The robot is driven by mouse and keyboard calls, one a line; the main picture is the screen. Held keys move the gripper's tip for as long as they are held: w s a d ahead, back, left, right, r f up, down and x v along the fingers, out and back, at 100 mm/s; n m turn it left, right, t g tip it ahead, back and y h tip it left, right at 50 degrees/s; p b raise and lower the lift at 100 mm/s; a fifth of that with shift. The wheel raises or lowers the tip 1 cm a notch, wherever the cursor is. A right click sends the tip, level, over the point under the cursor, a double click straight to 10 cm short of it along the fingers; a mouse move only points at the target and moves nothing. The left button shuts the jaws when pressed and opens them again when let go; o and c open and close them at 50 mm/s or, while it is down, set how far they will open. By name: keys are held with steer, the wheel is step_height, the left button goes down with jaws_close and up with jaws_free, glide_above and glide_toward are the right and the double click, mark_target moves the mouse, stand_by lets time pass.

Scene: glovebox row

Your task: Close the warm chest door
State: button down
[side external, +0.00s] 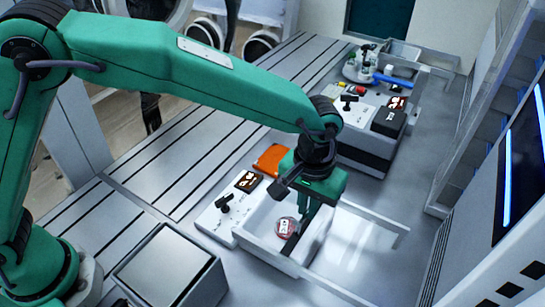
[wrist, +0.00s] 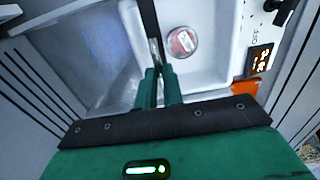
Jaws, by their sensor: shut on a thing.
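The near white chest (side external: 213,222) has a control panel with an orange-lit display (side external: 248,182); I cannot read whether it is the warm one. Its white bay is partly open from above, and a round red-and-white dish (side external: 286,227) lies inside, also seen in the wrist view (wrist: 182,42). A clear door panel (wrist: 100,48) appears beside the bay, with a dark bar (wrist: 149,18) along its edge. My gripper (side external: 308,222) is down at this bar, its fingers (wrist: 158,68) shut on it. The fingers hide part of the bar.
White rails (side external: 375,216) extend right from the chest. An orange block (side external: 271,159) lies behind the bay. A second chest (side external: 365,150) with a display and loose items stands farther back. A grey-topped box (side external: 167,265) stands at front left.

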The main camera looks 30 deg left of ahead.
steer(key=a, duration=1.1)
steer(key=shift+w+a+r, duration=0.1)
steer(key=shift+a, duration=0.05)
steer(key=c, duration=1.5)
jaws_free()
steer(key=shift+c, duration=0.2)
step_height(320, 180, up, 8)
